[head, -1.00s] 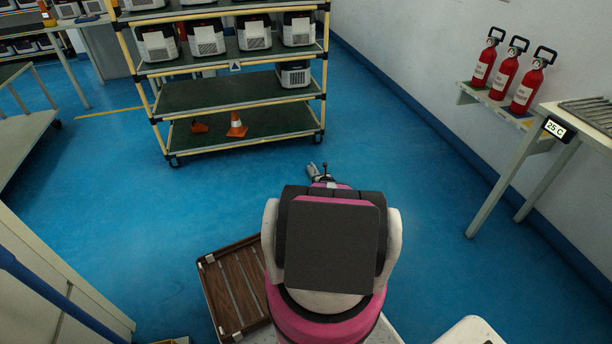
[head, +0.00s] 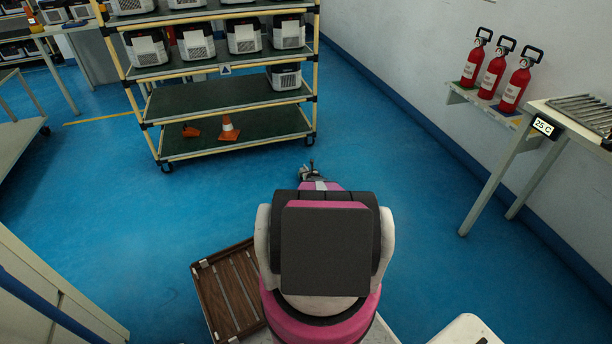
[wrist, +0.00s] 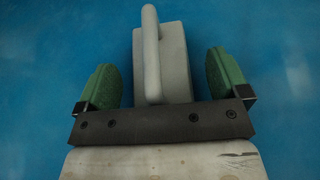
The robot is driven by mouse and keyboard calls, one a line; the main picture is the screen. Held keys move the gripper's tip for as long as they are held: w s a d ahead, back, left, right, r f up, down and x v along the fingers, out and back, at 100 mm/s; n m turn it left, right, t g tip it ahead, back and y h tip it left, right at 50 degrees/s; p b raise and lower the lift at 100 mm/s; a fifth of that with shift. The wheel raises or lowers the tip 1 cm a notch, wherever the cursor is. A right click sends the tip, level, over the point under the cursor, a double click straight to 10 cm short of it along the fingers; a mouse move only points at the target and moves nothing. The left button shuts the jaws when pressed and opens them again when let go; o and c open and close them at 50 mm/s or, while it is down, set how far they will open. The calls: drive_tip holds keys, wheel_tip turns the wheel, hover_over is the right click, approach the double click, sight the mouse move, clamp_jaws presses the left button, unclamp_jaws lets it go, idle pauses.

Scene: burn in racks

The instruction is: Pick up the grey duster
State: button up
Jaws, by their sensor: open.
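The grey duster (wrist: 172,62), a light grey block with a raised bar handle, shows in the wrist view over the blue floor. It sits between the two green-padded fingers of my gripper (wrist: 163,80), with a visible gap on each side. My gripper is open and not closed on it. The lower end of the duster is hidden behind the dark gripper bar. In the head view my gripper (head: 309,173) is small, beyond my arm, above the floor in front of the rack. I cannot make out the duster there.
A shelf rack (head: 235,95) with several white devices stands ahead; an orange cone (head: 228,128) is on its bottom shelf. Red fire extinguishers (head: 491,72) stand on a wall shelf at right, near a table (head: 540,110). A brown slatted tray (head: 226,292) lies left of my arm.

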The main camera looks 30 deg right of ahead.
drive_tip(key=c, duration=1.3)
drive_tip(key=shift+r, duration=0.1)
